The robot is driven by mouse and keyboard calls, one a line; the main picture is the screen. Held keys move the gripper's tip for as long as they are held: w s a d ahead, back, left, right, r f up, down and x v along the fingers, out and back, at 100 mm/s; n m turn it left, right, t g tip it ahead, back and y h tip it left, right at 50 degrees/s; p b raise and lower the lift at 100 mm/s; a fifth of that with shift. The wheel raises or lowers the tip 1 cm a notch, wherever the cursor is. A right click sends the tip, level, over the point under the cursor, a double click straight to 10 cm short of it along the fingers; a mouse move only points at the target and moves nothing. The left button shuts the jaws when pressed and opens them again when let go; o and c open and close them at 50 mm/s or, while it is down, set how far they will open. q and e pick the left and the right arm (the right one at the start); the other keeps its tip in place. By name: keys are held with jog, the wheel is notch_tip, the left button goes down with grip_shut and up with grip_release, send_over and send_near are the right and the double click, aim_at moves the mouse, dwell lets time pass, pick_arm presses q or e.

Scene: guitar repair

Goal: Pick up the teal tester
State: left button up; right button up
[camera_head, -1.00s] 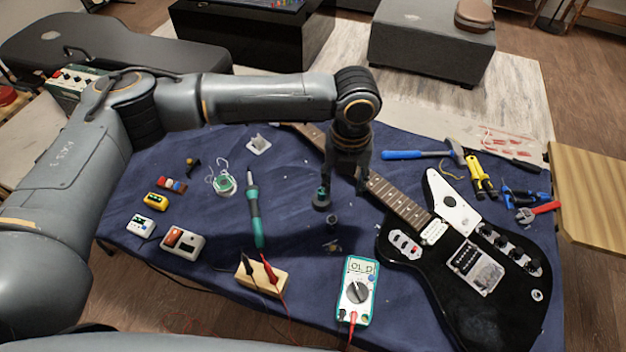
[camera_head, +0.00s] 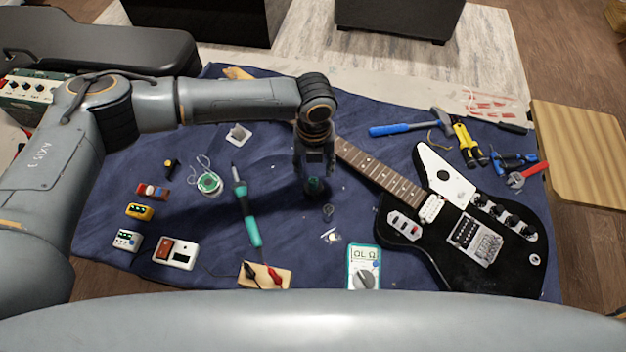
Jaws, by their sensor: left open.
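The teal tester (camera_head: 364,267), a multimeter with a teal rim, white face, display and round dial, lies on the blue cloth near the front edge. Its lower end is hidden behind a grey link in the foreground. My left gripper (camera_head: 315,180) points down over the cloth, behind and to the left of the tester and apart from it. My right gripper is out of view.
A black guitar (camera_head: 455,235) lies right of the tester, its neck running behind my left gripper. A teal-handled soldering iron (camera_head: 247,215) and a wooden block (camera_head: 277,277) with probes lie to the left. A hammer (camera_head: 410,129) and pliers (camera_head: 468,145) lie at the back right.

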aim_at(313, 179)
pick_arm(q)
jog(key=f, duration=0.1)
jog(key=f+p, duration=0.1)
jog(key=f, duration=0.2)
jog(key=shift+s+a+f, duration=0.1)
jog(key=shift+s+f, duration=0.05)
jog(key=shift+s, duration=0.15)
jog(key=shift+f, duration=0.3)
jog(key=shift+w+f, duration=0.1)
jog(key=shift+f, duration=0.05)
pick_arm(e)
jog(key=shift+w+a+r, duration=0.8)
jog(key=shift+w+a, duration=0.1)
pick_arm(q)
jog(key=shift+c, duration=0.2)
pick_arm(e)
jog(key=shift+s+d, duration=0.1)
pick_arm(q)
grip_shut()
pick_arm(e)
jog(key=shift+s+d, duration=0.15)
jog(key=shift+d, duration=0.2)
